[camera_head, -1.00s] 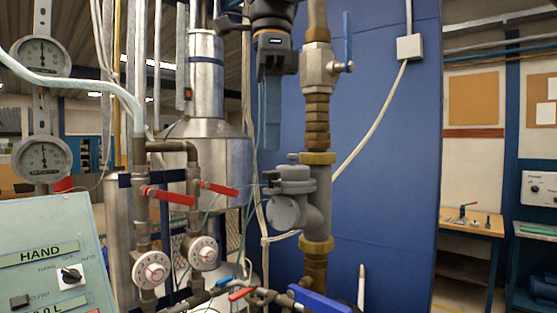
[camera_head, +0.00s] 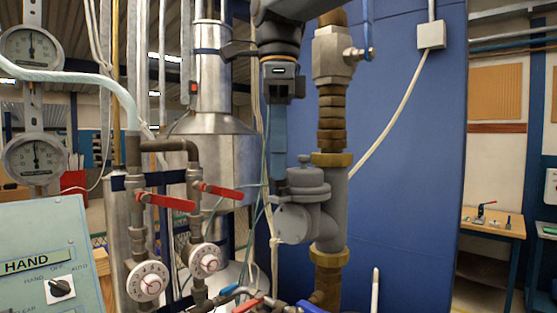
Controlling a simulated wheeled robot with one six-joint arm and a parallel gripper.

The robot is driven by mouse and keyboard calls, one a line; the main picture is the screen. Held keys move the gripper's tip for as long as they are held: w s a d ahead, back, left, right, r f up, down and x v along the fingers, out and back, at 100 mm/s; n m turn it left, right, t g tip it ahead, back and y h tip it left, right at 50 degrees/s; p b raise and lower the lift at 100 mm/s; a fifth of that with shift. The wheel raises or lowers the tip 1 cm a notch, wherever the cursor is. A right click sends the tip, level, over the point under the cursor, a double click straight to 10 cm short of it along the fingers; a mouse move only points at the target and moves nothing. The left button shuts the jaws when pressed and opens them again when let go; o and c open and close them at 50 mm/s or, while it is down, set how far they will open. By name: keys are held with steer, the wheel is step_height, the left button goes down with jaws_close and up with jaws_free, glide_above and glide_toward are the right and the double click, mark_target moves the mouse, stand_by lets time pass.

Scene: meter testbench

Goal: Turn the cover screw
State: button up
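The grey meter valve body (camera_head: 327,215) sits on the vertical brass pipe in the middle. A round grey cap (camera_head: 302,178) tops its side chamber, with a small knob (camera_head: 303,159) on it. I cannot tell which part is the cover screw. My gripper (camera_head: 279,178) hangs fingers down from above, just left of the knob. Its body is dark and its long fingers are blue. The fingers look edge-on, so their gap is hidden. The tips reach about the height of the cap's left side; I cannot tell whether they touch it.
A ball valve with a blue lever (camera_head: 366,35) is above right of the cap. Red-handled valves (camera_head: 168,202) and white dials (camera_head: 147,281) stand left. Thin hanging cables run close beside the fingers. A blue panel (camera_head: 410,170) is behind; a bench (camera_head: 490,220) is far right.

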steer(key=shift+f, duration=0.55)
steer(key=c, duration=0.8)
